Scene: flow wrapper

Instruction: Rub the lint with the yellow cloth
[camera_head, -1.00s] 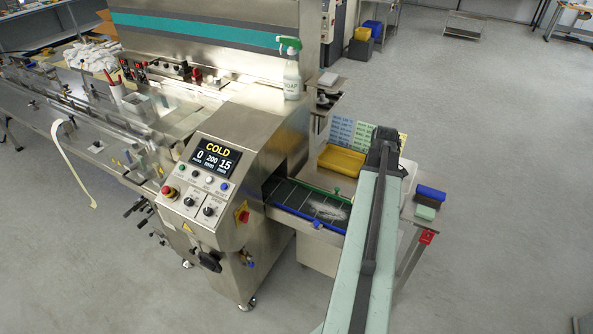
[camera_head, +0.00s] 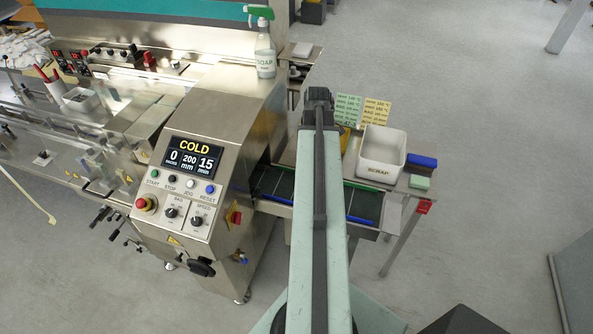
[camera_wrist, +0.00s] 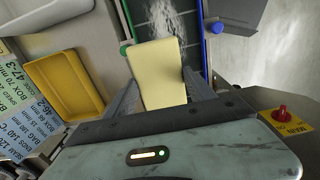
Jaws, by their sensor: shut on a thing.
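The yellow cloth (camera_wrist: 162,65), a pale folded pad, is held between the fingers of my gripper (camera_wrist: 163,92) in the wrist view. The lint (camera_wrist: 168,20) is a white streaky patch on the dark belt (camera_wrist: 141,12), just beyond the cloth's far edge in that view. I cannot tell whether the cloth touches the belt. In the head view my arm stands over the belt (camera_head: 272,184) and hides the lint, the cloth and the gripper.
A yellow tray (camera_wrist: 36,73) lies beside the belt. The belt has green and blue edge rails.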

